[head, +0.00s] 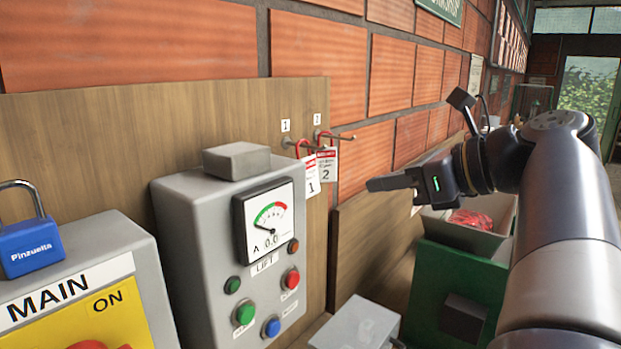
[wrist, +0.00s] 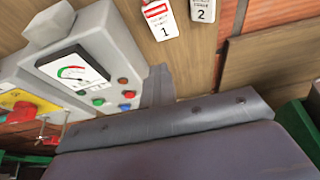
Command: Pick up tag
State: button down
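Two white tags with red tops hang by red loops from hooks on a wooden board. Tag 1 (head: 311,176) hangs on the left and tag 2 (head: 327,165) on the right, close together. The wrist view shows tag 1 (wrist: 161,20) and tag 2 (wrist: 203,10) at the top edge, their upper parts cut off. My gripper (head: 382,184) is to the right of the tags in the head view, apart from them, its dark fingers pointing left. No tag shows in it. Its fingers overlap from this side, so its opening is unclear.
A grey control box (head: 190,240) with a gauge and buttons stands left of the tags. A MAIN switch box (head: 130,262) with a blue padlock (head: 30,248) is at far left. A green bin (head: 440,280) and an open box (head: 465,235) with red contents are below my gripper.

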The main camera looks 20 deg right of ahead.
jog(key=s+d, duration=0.2)
jog(key=shift+s+d, duration=0.1)
jog(key=shift+s, duration=0.2)
jog(key=shift+w+d, duration=0.15)
jog(key=c, duration=2.1)
grip_release()
jog(key=shift+c, duration=0.2)
jog(key=o, duration=1.3)
jog(key=shift+w, duration=0.1)
jog(key=o, duration=0.4)
jog(key=shift+s+a, duration=0.25)
jog(key=shift+s, duration=0.3)
